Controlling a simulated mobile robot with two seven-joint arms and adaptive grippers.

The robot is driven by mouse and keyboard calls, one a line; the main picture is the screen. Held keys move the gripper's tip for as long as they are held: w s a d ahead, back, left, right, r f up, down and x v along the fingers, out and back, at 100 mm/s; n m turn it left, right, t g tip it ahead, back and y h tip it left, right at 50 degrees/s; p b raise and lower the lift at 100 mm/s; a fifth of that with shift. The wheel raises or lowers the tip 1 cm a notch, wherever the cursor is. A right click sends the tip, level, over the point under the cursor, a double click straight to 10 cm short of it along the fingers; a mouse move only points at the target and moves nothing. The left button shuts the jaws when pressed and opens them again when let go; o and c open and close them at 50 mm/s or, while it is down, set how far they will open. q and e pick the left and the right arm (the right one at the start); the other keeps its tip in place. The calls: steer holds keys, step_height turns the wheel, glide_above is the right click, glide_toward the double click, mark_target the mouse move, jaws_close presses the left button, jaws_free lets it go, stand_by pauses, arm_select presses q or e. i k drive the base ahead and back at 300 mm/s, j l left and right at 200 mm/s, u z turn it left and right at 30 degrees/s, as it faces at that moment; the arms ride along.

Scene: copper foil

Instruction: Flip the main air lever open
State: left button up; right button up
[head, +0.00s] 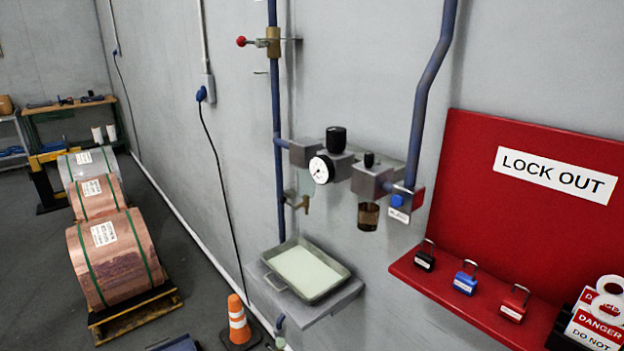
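A lever with a red ball end (241,41) sticks out to the left from a brass valve (273,42) on the vertical blue pipe (278,120), high on the grey wall. The lever lies across the pipe, roughly level. I take it to be the main air lever, though I cannot read a label on it. Neither of my grippers shows in the head view.
Below are a regulator with a round gauge (321,169), a blue knob (397,201) and a shelf tray (305,270). A red lockout board (470,190) with several padlocks is at right. A cone (238,320) and copper rolls (115,255) stand on the floor.

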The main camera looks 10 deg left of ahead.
mark_target(242, 42)
steer(key=k+j, duration=0.1)
steer(key=j, duration=0.2)
steer(key=j+z, duration=0.25)
steer(key=j, duration=0.85)
steer(key=i+j+z, duration=0.15)
steer(key=i+j, duration=0.2)
steer(key=j, duration=0.15)
steer(key=i+j+z, duration=0.1)
steer(key=i+j, duration=0.25)
steer(key=j, duration=0.15)
steer(key=i+j+z, duration=0.1)
steer(key=i+j, duration=0.25)
steer(key=i, duration=0.1)
